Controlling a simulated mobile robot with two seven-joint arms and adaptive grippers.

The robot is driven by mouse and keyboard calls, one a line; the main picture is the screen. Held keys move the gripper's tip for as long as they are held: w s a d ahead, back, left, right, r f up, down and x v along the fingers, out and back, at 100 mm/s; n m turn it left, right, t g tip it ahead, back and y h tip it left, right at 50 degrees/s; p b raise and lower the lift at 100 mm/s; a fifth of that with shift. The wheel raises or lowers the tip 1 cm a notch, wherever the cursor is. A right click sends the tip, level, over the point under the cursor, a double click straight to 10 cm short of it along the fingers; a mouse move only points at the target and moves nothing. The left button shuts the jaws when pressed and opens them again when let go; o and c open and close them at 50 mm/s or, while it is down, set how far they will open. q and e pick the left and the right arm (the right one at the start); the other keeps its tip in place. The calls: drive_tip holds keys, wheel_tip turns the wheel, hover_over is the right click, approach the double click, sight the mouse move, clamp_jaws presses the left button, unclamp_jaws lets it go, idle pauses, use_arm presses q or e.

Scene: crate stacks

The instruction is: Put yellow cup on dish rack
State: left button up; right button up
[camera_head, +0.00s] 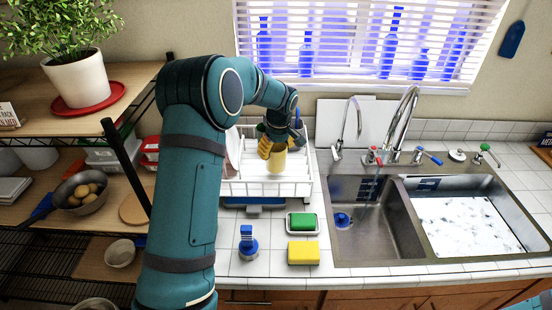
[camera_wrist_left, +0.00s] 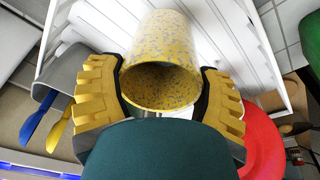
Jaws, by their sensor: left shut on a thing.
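The speckled yellow cup (camera_wrist_left: 160,60) is between the two yellow fingers of my left gripper (camera_wrist_left: 160,98). In the head view the cup (camera_head: 277,160) is over the white dish rack (camera_head: 265,189), inside its outline. My left gripper (camera_head: 268,146) is shut on the cup. The rack's white slats (camera_wrist_left: 88,28) show behind the cup in the wrist view. I cannot tell whether the cup touches the rack. My right gripper is not in view.
Plates stand at the rack's left side. A grey utensil holder (camera_wrist_left: 72,68) is near the left finger. A green sponge (camera_head: 302,222), a yellow sponge (camera_head: 303,252) and a blue brush (camera_head: 247,241) are in front. The sink (camera_head: 375,255) and faucet (camera_head: 402,118) are right.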

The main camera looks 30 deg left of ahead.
use_arm(q)
drive_tip(key=shift+f, duration=1.9)
drive_tip(key=shift+f, duration=0.15)
drive_tip(key=o, duration=1.3)
drive_tip(key=r, duration=0.4)
drive_tip(key=d+r, duration=0.1)
drive_tip(key=r, duration=0.3)
drive_tip(key=s+r, duration=0.1)
drive_tip(key=r, duration=0.3)
drive_tip(key=shift+s+d+r, duration=0.1)
drive_tip(key=shift+d, duration=0.3)
drive_tip(key=shift+s, duration=0.1)
